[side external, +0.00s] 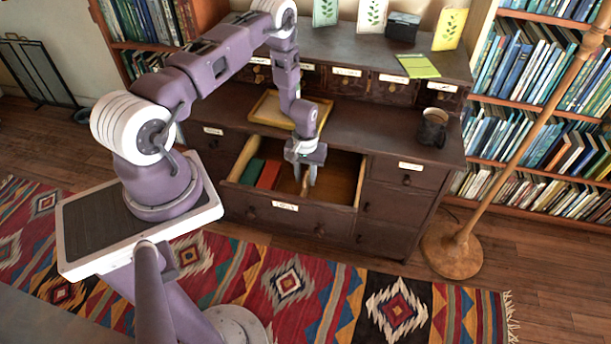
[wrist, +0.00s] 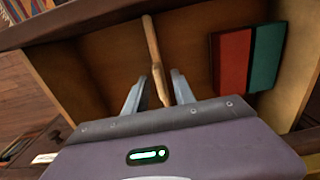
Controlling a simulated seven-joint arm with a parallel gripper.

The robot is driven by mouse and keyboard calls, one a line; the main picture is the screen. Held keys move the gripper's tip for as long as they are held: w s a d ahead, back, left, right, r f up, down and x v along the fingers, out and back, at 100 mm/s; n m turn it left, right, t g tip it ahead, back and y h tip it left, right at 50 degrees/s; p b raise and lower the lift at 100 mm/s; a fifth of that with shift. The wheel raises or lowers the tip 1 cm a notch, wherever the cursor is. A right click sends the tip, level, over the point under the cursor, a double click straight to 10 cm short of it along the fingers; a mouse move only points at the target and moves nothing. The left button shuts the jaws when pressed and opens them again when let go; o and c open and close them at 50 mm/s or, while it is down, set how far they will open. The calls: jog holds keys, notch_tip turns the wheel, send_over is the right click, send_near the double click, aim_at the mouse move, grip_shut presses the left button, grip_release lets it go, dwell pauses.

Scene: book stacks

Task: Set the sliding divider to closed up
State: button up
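The drawer (side external: 262,209) of the dark desk is pulled open. The sliding divider (wrist: 153,50), a thin light-wood strip, stands across the drawer, apart from the books. Only a small part of the divider (side external: 304,187) shows beside my fingers in the side view. A red book (side external: 268,175) and a green book (side external: 252,171) sit together at the drawer's left end; in the wrist view the red book (wrist: 232,62) and green book (wrist: 265,57) are on the right. My gripper (side external: 307,180) reaches down into the drawer. In the wrist view my gripper (wrist: 158,80) is open, its fingers either side of the divider with visible gaps.
A wooden tray (side external: 262,110) lies on the desktop behind my wrist. A floor-lamp pole (side external: 520,130) rises at the right of the desk. The drawer floor between divider and books is bare.

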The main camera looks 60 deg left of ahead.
grip_shut()
dwell(1.3)
